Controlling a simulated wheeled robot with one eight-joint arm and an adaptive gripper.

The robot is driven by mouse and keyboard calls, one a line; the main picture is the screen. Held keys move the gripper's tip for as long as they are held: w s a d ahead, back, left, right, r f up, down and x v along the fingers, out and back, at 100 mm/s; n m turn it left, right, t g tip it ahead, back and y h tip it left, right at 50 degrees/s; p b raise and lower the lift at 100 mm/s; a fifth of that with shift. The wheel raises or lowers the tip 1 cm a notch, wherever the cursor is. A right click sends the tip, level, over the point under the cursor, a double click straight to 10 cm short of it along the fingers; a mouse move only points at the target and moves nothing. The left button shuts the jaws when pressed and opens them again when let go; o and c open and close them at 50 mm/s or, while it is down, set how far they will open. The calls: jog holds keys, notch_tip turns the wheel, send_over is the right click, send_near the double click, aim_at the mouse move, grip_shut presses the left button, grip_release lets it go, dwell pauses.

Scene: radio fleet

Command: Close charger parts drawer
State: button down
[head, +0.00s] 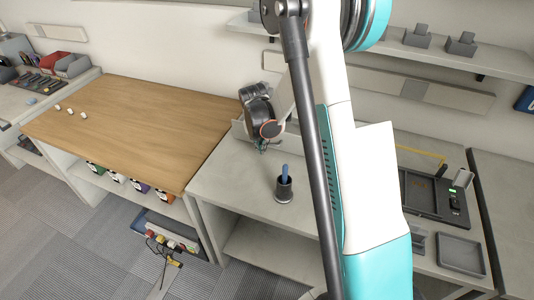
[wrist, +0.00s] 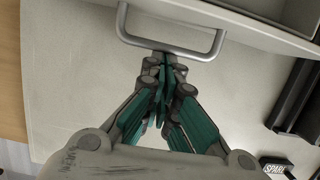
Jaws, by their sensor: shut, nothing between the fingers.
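The pale grey drawer front (wrist: 255,28) lies along the top of the wrist view. Its metal bar handle (wrist: 196,55) juts out toward my gripper. My gripper (wrist: 164,62) is shut and empty, its green-padded fingertips at the middle of the handle bar. I cannot tell whether they touch it. In the head view my gripper (head: 262,146) points down above the grey bench, in front of a low pale drawer unit (head: 239,129). My arm and gripper hide much of that unit, and how far the drawer stands out is unclear.
A dark cup with a blue-handled tool (head: 284,188) stands on the grey bench in front of my gripper. A wooden table (head: 140,120) adjoins on the left. A black tray (head: 425,193) and a grey tray (head: 461,253) are at right.

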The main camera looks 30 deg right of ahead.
jog(key=w+d, duration=0.5)
jog(key=d, duration=0.2)
jog(key=shift+w+d, duration=0.1)
jog(key=shift+w, duration=0.3)
